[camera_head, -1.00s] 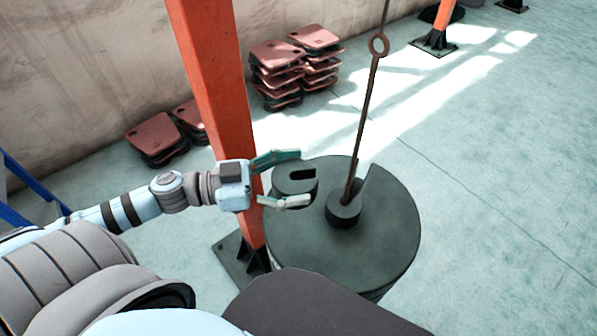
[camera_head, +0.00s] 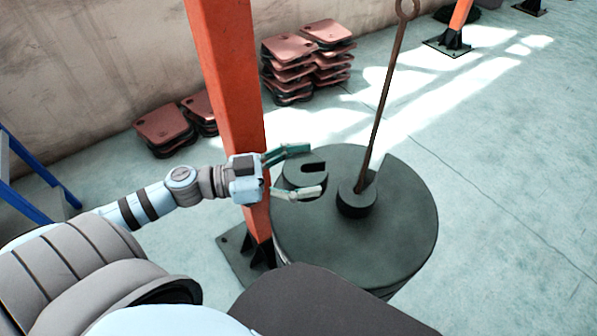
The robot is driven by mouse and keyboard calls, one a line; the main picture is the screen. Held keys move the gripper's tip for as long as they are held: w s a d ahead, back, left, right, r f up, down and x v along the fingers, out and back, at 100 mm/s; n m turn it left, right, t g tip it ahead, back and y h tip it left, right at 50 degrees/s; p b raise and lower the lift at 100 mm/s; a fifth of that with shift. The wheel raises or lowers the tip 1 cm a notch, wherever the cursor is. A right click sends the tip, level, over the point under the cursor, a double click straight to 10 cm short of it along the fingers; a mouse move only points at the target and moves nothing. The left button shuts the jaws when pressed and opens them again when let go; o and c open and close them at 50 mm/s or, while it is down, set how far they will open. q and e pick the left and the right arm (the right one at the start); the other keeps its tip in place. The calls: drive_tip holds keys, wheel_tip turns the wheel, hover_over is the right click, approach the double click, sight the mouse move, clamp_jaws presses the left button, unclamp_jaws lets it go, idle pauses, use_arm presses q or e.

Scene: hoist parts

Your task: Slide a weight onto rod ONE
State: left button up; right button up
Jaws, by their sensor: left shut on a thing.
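The metal rod (camera_head: 386,95) stands tilted, with a ring at its upper end cut by the top edge of the picture. A small dark round weight (camera_head: 357,202) sits around its foot, on a large dark slotted disc (camera_head: 390,250). My left gripper (camera_head: 305,170) is shut on another small dark slotted weight (camera_head: 303,182), its fingers on either side. This weight is left of the rod, apart from it, with its slot opening to the right. I cannot tell whether it touches the disc. No label marks the rod as ONE. My right gripper is not in view.
An orange post (camera_head: 230,90) stands close behind my left wrist, its base plate (camera_head: 240,258) beside the disc. Stacks of reddish plates (camera_head: 290,72) and lower piles (camera_head: 165,127) lie along the wall. A blue frame (camera_head: 35,185) is at the left. The floor right of the disc is clear.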

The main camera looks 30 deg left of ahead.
sight(363, 167)
use_arm(q)
drive_tip(key=shift+w+d, duration=0.1)
drive_tip(key=shift+d, duration=0.1)
drive_tip(key=shift+f+p+x, duration=0.15)
drive_tip(key=shift+p+x, duration=0.2)
drive_tip(key=shift+x, duration=1.15)
drive_tip(key=shift+f+p+x, duration=0.2)
drive_tip(key=shift+p+x, duration=0.2)
drive_tip(key=shift+x, duration=1.15)
drive_tip(key=shift+f+p+x, duration=0.15)
drive_tip(key=shift+p+x, duration=0.2)
drive_tip(key=shift+x, duration=1.15)
drive_tip(key=shift+p+x, duration=0.6)
drive_tip(key=shift+x, duration=0.6)
drive_tip(key=shift+f, duration=0.35)
wheel_tip(363, 167, down, 2)
drive_tip(key=shift+f+b, duration=0.2)
drive_tip(key=shift+b, duration=0.55)
drive_tip(key=shift+f+p, duration=0.2)
drive_tip(key=shift+p, duration=0.1)
